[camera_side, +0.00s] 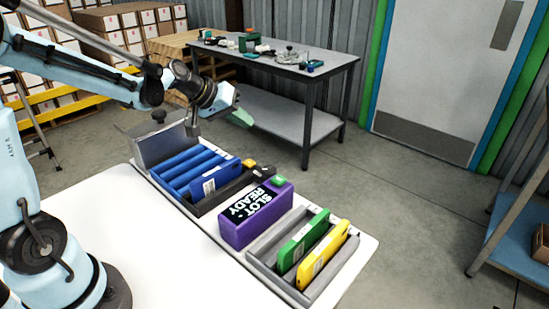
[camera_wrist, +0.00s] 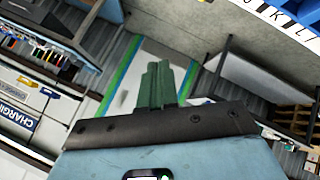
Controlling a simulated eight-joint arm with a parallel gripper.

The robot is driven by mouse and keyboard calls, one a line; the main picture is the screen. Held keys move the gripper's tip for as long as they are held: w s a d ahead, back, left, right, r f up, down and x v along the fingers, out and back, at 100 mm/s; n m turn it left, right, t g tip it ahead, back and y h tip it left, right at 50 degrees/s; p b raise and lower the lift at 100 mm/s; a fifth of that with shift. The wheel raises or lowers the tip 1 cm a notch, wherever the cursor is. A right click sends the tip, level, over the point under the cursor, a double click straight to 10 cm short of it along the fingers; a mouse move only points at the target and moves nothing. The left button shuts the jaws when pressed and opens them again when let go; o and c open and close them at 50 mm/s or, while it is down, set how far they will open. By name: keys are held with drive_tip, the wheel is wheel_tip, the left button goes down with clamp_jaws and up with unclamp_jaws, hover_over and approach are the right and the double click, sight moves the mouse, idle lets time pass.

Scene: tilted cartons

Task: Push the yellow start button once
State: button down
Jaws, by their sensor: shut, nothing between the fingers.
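My gripper (camera_side: 243,118) hangs in the air above and behind the row of trays, well apart from that piece. In the wrist view its green fingers (camera_wrist: 160,70) are together with nothing between them.
A purple "SLOT READY" box (camera_side: 252,214) with a green top piece (camera_side: 278,181) stands mid-row. A grey tray (camera_side: 262,270) holds green (camera_side: 303,241) and yellow (camera_side: 323,255) cartons. An upright grey panel (camera_side: 160,143) stands at the left end. The white tabletop (camera_side: 185,255) is clear in front.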

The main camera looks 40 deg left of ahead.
sight(245, 163)
drive_tip(key=shift+f, duration=0.15)
drive_tip(key=shift+f, duration=4.25)
drive_tip(key=shift+f, duration=0.15)
drive_tip(key=shift+f, duration=0.3)
drive_tip(key=shift+f, duration=0.6)
drive_tip(key=shift+r, duration=0.9)
drive_tip(key=shift+r, duration=0.1)
drive_tip(key=shift+r, duration=2.45)
